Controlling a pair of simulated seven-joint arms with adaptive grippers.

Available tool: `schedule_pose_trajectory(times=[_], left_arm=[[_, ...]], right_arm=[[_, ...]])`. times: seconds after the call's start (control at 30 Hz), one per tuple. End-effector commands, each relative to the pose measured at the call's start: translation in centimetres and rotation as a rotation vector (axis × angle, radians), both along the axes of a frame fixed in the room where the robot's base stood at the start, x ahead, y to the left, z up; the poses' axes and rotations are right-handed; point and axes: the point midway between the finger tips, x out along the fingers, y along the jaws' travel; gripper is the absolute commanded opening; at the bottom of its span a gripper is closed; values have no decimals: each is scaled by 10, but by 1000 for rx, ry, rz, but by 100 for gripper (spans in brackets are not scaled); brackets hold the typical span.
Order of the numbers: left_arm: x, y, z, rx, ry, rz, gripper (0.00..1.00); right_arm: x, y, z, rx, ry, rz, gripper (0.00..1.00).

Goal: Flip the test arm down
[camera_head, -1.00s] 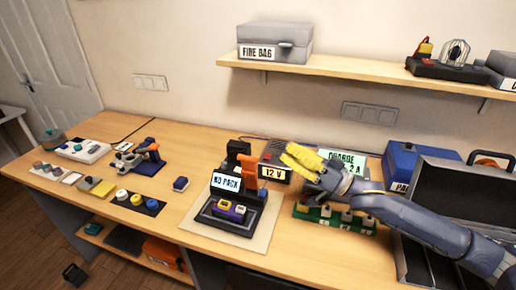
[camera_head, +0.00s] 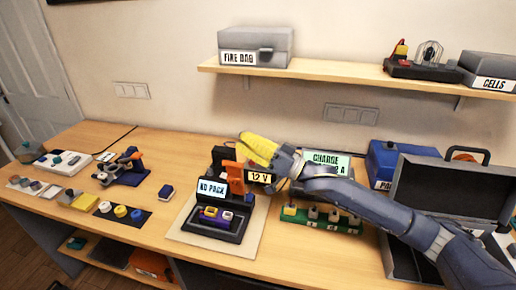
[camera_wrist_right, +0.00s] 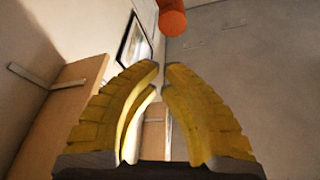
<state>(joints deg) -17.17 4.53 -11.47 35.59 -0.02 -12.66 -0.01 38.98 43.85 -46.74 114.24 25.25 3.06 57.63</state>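The orange test arm (camera_head: 234,178) stands upright at the back of the black test stand (camera_head: 213,230), beside its "NO PACK" display (camera_head: 212,189). A purple pack (camera_head: 215,215) sits in the stand's tray. My right gripper (camera_head: 250,142) has yellow fingers and hovers just above and to the right of the orange arm. In the right wrist view my fingertips (camera_wrist_right: 164,68) nearly meet, with only a thin gap and nothing between them. The arm's orange end (camera_wrist_right: 172,20) shows just beyond the tips, apart from them. My left gripper is out of view.
A green board (camera_head: 318,220) and an open grey case (camera_head: 445,190) lie to the right. A shelf (camera_head: 330,73) runs above. Small parts fill the left bench.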

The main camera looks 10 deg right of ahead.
Motion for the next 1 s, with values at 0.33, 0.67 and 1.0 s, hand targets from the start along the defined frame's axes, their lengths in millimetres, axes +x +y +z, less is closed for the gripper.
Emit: schedule_pose_trajectory(times=[0.33,0.67,1.0], left_arm=[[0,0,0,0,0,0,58],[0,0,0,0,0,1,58],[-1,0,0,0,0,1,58]], right_arm=[[-4,13,-23,0,2,0,0],[-9,15,-34,0,0,0,0],[-9,16,-34,0,-1,1,0]])
